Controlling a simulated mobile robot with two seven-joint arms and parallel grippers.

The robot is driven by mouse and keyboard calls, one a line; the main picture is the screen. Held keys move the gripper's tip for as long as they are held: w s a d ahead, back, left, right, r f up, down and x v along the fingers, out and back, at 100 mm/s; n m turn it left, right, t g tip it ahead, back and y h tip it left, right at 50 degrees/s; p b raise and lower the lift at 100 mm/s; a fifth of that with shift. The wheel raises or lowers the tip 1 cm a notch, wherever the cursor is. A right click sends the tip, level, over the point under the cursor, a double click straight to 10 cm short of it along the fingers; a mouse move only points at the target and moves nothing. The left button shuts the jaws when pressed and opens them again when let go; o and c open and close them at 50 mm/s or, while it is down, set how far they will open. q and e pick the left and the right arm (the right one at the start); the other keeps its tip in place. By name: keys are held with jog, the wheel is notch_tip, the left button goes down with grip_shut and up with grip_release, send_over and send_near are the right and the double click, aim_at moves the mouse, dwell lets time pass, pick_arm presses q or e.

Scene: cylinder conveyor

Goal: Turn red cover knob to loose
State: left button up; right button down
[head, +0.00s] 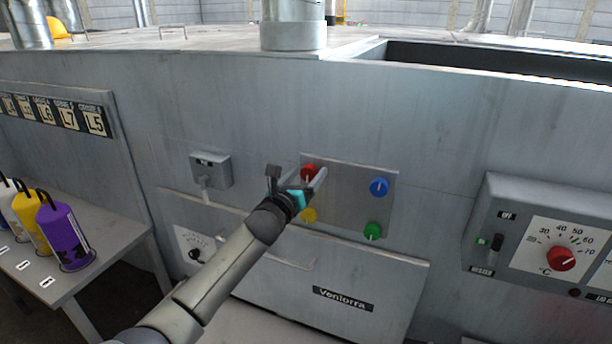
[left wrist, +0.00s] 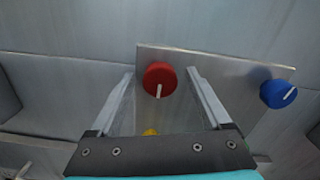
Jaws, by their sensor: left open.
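The red knob (head: 309,172) is at the upper left of a square metal plate (head: 345,195) on the grey machine front. In the left wrist view the red knob (left wrist: 159,79) carries a white mark pointing about straight down. My left gripper (head: 298,174) is in front of the plate's left edge. In the left wrist view its two fingers (left wrist: 160,77) are apart, one on each side of the red knob, with visible gaps; whether they reach its depth I cannot tell. The head view shows the knob partly covered by a finger. My right gripper is not in view.
On the same plate are a blue knob (head: 379,187), a green knob (head: 372,231) and a yellow knob (head: 308,215). A small grey box (head: 211,170) juts out left of the gripper. A control box (head: 545,240) with a temperature dial stands at right. Bottles (head: 66,236) stand on a left side table.

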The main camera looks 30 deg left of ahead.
pick_arm(q)
grip_shut()
dwell(0.7)
